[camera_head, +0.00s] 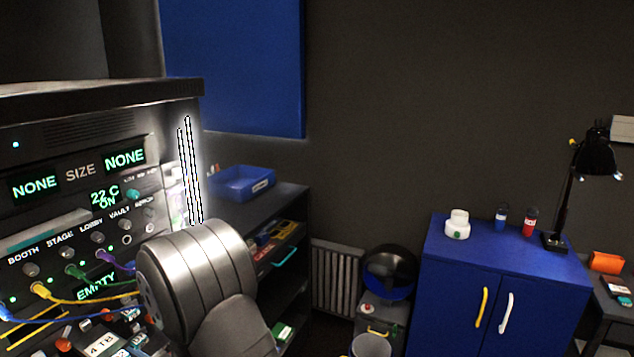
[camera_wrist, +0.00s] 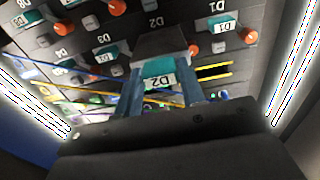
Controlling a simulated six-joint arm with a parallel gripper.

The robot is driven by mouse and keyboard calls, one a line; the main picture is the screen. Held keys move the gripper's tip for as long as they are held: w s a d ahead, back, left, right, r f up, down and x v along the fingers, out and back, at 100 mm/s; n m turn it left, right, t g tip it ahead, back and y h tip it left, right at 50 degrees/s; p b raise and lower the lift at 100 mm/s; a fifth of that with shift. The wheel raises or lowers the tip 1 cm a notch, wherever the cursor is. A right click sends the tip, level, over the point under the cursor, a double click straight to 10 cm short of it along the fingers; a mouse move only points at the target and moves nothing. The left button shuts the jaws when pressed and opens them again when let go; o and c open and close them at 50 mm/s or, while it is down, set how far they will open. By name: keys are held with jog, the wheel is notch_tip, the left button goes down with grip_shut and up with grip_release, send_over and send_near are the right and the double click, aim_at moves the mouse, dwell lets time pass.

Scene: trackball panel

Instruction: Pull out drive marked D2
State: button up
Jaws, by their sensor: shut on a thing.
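In the wrist view, my gripper (camera_wrist: 158,92) is shut on a dark drive (camera_wrist: 165,46) with a teal front and a white tag reading D2. The two fingers sit on either side of the tag. The drive stands out toward me from the dark panel; whether its far end is clear of its bay cannot be told. A panel label D2 (camera_wrist: 150,20) shows just beyond it. A drive marked D1 (camera_wrist: 228,30) is seated to its right, and one marked D3 (camera_wrist: 112,52) to its left. In the head view my arm hides the gripper and the held drive.
Yellow and blue cables (camera_head: 95,297) cross the front of the rack (camera_head: 180,105) near my arm. Orange and grey knobs sit between the drives. A blue tray (camera_head: 241,184) rests on a dark shelf to the right. A blue cabinet (camera_head: 450,290) stands further right.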

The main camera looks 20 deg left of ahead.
jog(key=shift+d, duration=2.6)
